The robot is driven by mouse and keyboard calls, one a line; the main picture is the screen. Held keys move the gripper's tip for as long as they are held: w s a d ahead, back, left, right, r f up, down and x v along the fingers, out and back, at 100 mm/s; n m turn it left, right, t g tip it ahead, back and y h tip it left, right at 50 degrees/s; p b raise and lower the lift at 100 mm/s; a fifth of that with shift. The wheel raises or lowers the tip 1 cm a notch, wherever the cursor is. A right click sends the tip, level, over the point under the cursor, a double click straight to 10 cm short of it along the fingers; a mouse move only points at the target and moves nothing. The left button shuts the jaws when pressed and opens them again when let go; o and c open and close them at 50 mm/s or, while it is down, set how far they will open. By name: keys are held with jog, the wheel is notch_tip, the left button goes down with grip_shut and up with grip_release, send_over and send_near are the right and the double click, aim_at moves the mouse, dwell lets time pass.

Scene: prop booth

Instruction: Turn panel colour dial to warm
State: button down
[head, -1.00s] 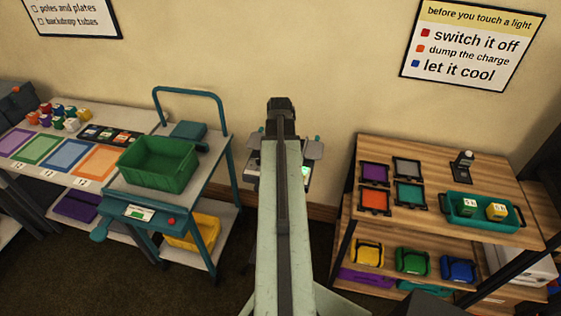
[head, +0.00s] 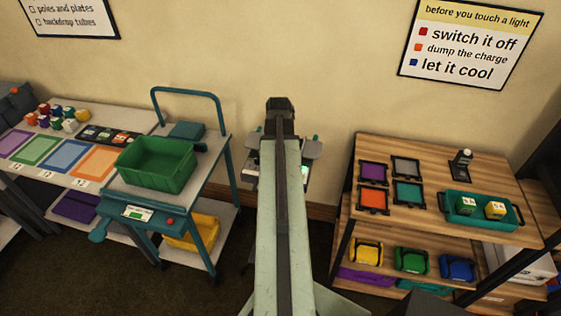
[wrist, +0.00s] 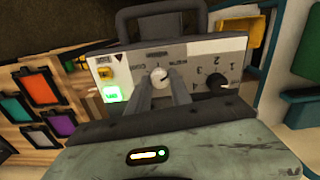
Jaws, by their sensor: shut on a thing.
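The light panel (wrist: 200,58) shows its pale control face in the wrist view. A white colour dial (wrist: 160,73) sits near the middle of that face, with small lettering on both sides that is too blurred to read surely. My gripper (wrist: 159,85) is shut on the dial, one finger on each side. The fingers partly hide the dial, and its exact setting cannot be told. A black knob (wrist: 217,82) with numbers around it is to the right. A lit green button (wrist: 112,95) is to the left. In the head view my arm hides most of the panel.
A trolley with a green bin (head: 157,165) stands left of my arm. A wooden shelf unit (head: 440,170) with coloured frames and a teal tray (head: 483,222) stands to the right. A table with coloured mats (head: 68,155) is at far left.

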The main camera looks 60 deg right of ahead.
jog(key=shift+w+a+m, duration=0.1)
jog(key=shift+a+m, duration=0.05)
jog(key=shift+m, duration=0.45)
jog(key=shift+m, duration=0.3)
jog(key=c, duration=1.2)
grip_release()
jog(key=shift+w, duration=0.15)
jog(key=shift+o, duration=0.2)
jog(key=shift+r, duration=0.2)
notch_tip(320, 180, up, 8)
jog(key=p, duration=0.8)
jog(key=shift+f, duration=0.25)
